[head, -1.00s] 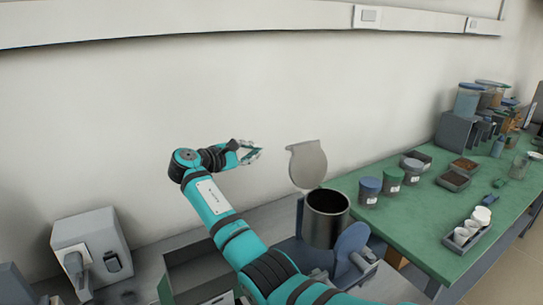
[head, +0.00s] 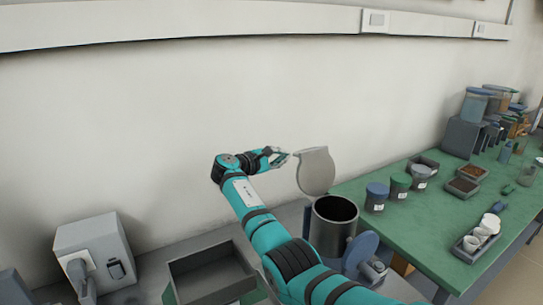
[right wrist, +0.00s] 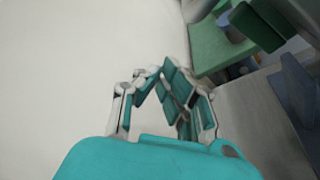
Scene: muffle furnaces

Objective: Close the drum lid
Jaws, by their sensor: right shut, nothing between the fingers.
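The drum (head: 333,232) is a dark metal cylinder, open at the top, on the bench left of the green table. Its grey lid (head: 316,172) stands upright above the back of the rim, so the drum is open. My right gripper (head: 284,157) is shut and empty, just left of the lid; I cannot tell whether it touches. In the right wrist view, its fingers (right wrist: 170,78) come together with nothing between them. My left gripper is not in view.
The green table (head: 420,235) on the right holds blue- and green-lidded jars (head: 376,197) and a tray of white cups (head: 462,249). A dark open box (head: 208,292) and a grey wall-side unit (head: 92,250) are at lower left. The wall is close behind my gripper.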

